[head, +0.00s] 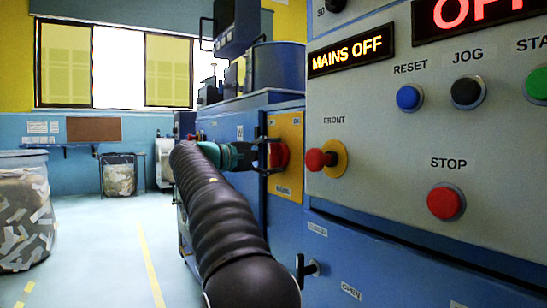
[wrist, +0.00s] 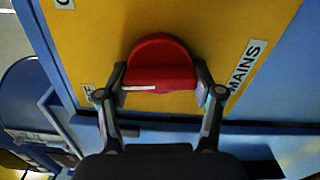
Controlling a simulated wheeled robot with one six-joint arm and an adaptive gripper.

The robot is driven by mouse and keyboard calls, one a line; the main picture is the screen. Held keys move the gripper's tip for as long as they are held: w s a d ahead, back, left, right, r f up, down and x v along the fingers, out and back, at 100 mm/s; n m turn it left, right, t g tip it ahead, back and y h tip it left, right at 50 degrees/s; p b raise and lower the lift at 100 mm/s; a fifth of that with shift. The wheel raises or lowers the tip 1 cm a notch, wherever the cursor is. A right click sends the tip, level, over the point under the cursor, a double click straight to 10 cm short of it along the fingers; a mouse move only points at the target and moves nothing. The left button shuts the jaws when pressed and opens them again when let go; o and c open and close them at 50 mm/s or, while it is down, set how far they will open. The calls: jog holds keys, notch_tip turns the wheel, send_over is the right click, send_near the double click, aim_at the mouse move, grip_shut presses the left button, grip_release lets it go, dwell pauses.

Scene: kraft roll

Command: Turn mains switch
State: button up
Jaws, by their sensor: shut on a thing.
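The mains switch is a red rotary knob (wrist: 160,65) on a yellow plate (wrist: 105,30) in the wrist view. In the head view the red knob (head: 278,155) sits on the yellow plate (head: 290,127) on the blue cabinet side. My gripper (wrist: 160,88) is shut on the knob, one finger on each side of its grip. In the head view my gripper (head: 272,155) reaches the knob from the left and partly hides it. A lit sign (head: 347,56) reads "MAINS OFF".
The grey panel beside it carries a red FRONT button (head: 318,160), a blue RESET button (head: 409,97), a black JOG button (head: 467,92) and a red STOP button (head: 445,202). A bin of paper scraps (head: 25,215) stands at left. The floor between is clear.

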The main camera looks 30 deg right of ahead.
jog(key=m+b, duration=0.1)
jog(key=m, duration=0.4)
jog(key=shift+m, duration=0.3)
jog(key=m+b, duration=0.1)
jog(key=m, duration=0.3)
jog(key=shift+s+r+m+b, duration=0.1)
jog(key=shift+r+m+b, duration=0.05)
jog(key=shift+m+b, duration=0.2)
jog(key=shift+m, duration=0.25)
jog(key=o, duration=1.1)
jog(key=shift+o, duration=0.2)
jog(key=a, duration=1.2)
jog(key=shift+w, duration=0.35)
